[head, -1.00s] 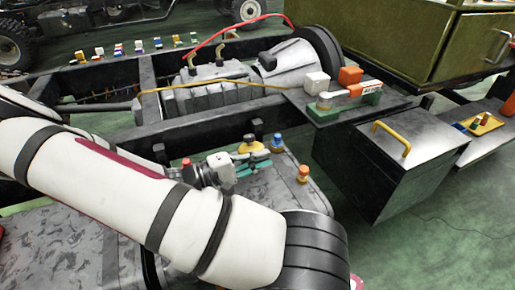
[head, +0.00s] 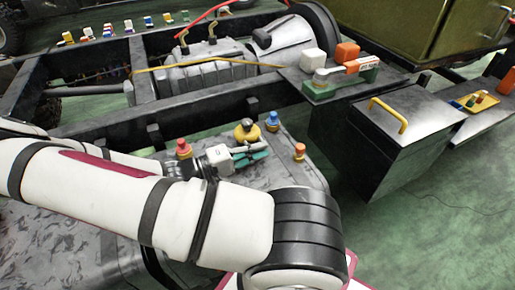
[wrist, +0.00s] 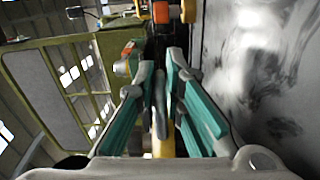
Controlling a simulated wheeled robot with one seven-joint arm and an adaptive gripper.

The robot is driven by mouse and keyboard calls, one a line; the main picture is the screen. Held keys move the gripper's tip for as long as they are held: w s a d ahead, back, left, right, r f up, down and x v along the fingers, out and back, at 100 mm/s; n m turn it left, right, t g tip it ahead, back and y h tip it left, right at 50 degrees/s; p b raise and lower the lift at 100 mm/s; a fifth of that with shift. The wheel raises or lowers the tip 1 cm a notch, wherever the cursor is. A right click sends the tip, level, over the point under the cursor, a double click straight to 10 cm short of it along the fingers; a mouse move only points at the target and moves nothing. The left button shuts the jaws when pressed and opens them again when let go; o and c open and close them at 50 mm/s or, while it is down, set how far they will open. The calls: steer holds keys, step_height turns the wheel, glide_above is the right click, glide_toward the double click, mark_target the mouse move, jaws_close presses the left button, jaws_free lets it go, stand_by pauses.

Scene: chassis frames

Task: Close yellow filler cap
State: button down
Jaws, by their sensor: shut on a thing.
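The yellow filler cap (head: 246,131) sits on the grey tank (head: 290,175), with a dark top and a yellow base in the head view. My gripper (head: 258,153) has teal fingers and lies low and nearly level beside it, on its near side. In the wrist view the fingers (wrist: 162,85) are closed around a thin grey part, with a yellow part (wrist: 163,146) below it between the fingers. I take this as part of the yellow filler cap. Whether the cap is fully seated is hidden by the fingers.
A red cap (head: 183,148) stands left of my gripper, a blue cap (head: 272,119) behind, and an orange cap (head: 299,150) to the right. A black box with a yellow handle (head: 389,115) is farther right. The chassis rail (head: 190,120) runs behind the tank.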

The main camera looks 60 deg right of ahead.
steer(key=shift+w+f, duration=0.1)
steer(key=shift+w, duration=0.05)
steer(key=c, duration=1.7)
jaws_free()
steer(key=v, duration=1.2)
steer(key=shift+a, duration=0.15)
